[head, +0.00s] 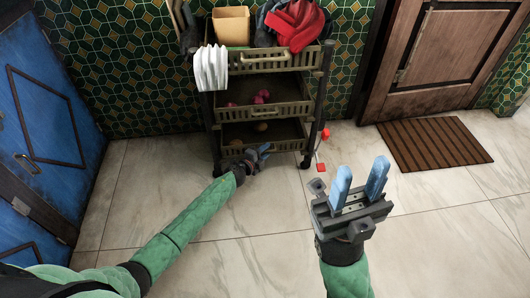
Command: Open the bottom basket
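The bottom basket (287,146) is the lowest of three olive baskets in a dark-framed wheeled cart against the wall. Its front looks roughly in line with the cart's front posts, and a few small round things lie inside. My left gripper (264,152) is low at the front of this basket, its blue fingers close to the front wall. I cannot tell whether it touches the basket or its handle, or whether it is open or shut. My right gripper (361,182) is open and empty, in front of the cart to the right, fingers pointing up in the picture.
The middle basket (284,112) holds pink things. The top basket (268,63) holds a cardboard box (231,26) and red cloth (296,24); white cloth (211,69) hangs at its left. Small red items lie right of the cart. The tiled floor in front is clear.

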